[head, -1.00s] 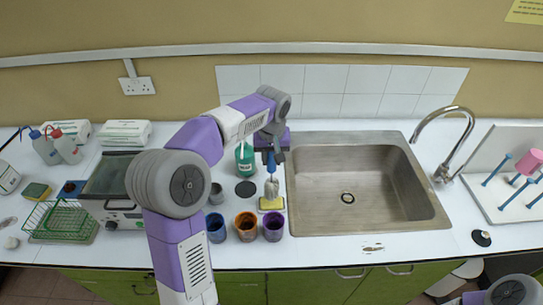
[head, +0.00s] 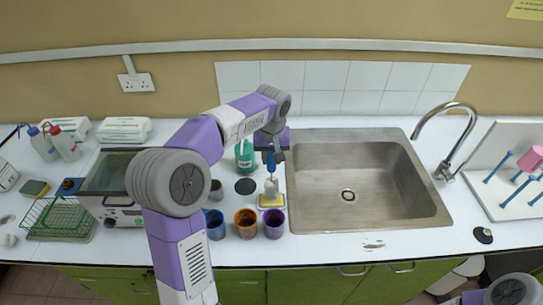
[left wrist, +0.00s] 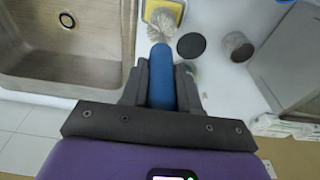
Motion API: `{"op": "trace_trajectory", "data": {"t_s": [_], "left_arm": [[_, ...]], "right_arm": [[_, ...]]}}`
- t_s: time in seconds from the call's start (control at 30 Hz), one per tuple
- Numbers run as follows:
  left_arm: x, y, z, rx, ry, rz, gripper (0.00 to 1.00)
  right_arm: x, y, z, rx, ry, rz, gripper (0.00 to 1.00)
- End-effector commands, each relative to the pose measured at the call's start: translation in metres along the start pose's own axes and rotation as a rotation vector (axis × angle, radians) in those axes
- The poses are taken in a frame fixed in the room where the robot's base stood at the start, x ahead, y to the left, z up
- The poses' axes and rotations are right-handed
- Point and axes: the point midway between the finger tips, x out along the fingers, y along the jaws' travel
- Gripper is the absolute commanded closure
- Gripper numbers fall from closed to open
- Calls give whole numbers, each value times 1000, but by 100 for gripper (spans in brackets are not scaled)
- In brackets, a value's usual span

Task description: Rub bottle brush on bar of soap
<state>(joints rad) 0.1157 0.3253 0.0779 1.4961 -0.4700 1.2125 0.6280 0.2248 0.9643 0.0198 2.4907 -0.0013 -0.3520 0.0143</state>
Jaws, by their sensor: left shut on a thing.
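The bottle brush has a blue handle and pale bristles (head: 271,187). My left gripper (head: 273,154) is shut on its blue handle, which also shows between the fingers in the left wrist view (left wrist: 162,82). The brush hangs with its bristles down. The yellow bar of soap (head: 272,203) lies on the counter left of the sink; part of it shows at the top of the left wrist view (left wrist: 172,9). The bristles are at the soap's back edge, and I cannot tell if they touch it. My right gripper is out of view.
Blue, orange and purple cups (head: 246,224) stand in front of the soap. A green bottle (head: 245,158) and a black disc (head: 245,186) are to its left. The steel sink (head: 345,215) is close on the right. A green wire rack (head: 60,219) stands at far left.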

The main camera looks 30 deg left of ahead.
Motion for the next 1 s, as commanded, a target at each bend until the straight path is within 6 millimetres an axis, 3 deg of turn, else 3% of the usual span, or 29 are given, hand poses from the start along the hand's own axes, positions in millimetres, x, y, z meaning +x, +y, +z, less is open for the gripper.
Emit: {"op": "trace_trajectory", "data": {"t_s": [1.0], "left_arm": [[8,0,1,0,0,0,100]], "right_arm": [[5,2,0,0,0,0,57]]}}
